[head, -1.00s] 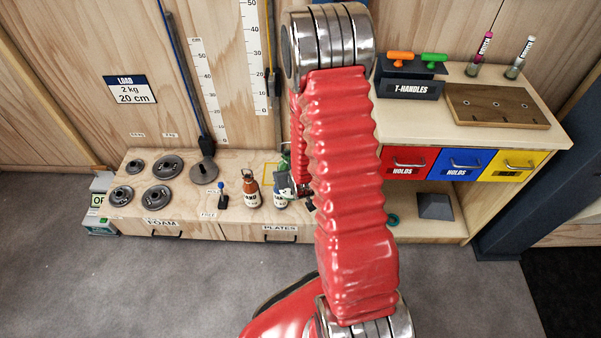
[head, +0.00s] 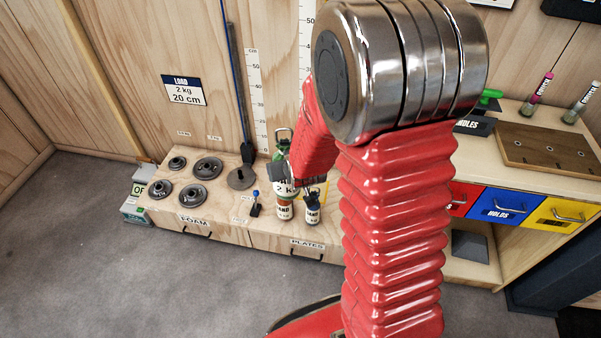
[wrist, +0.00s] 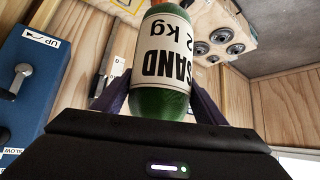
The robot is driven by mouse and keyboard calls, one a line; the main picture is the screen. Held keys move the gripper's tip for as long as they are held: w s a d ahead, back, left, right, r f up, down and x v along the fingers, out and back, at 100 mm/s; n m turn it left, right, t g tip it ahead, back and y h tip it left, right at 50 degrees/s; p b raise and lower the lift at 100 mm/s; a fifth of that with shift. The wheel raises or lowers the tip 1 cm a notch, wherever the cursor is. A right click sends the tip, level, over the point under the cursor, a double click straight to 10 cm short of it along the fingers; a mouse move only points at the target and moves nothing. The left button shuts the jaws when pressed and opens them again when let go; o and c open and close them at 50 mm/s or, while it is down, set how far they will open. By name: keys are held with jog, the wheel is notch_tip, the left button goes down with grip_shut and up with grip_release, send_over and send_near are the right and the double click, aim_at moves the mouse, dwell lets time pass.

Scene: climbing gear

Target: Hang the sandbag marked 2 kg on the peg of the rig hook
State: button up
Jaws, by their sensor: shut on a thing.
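The green sandbag (wrist: 163,60) marked 2 kg is between the fingers of my gripper (wrist: 160,103) in the wrist view, its label upside down there. In the head view my gripper (head: 284,172) is shut on this sandbag (head: 283,155), in front of the wall and above the low bench; a metal loop shows at its top. On the wall to its left hangs a blue cord with a dark strap (head: 247,152), near a grey disc (head: 240,178). I cannot tell a hook peg there for certain. My arm hides part of the wall to the right.
On the bench (head: 225,222) stand an orange-topped sand bottle (head: 285,207), a dark one (head: 312,210) and a blue-knobbed lever (head: 255,203). Several dark plates (head: 193,193) lie at left. A blue control box (wrist: 40,75) is left in the wrist view. The floor in front is clear.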

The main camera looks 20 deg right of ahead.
jog(key=a+r+n+y, duration=0.1)
jog(key=a+r, duration=0.4)
jog(key=shift+w+a+r, duration=0.25)
jog(key=shift+w+r, duration=0.05)
jog(key=shift+w, duration=0.1)
jog(key=shift+s, duration=0.2)
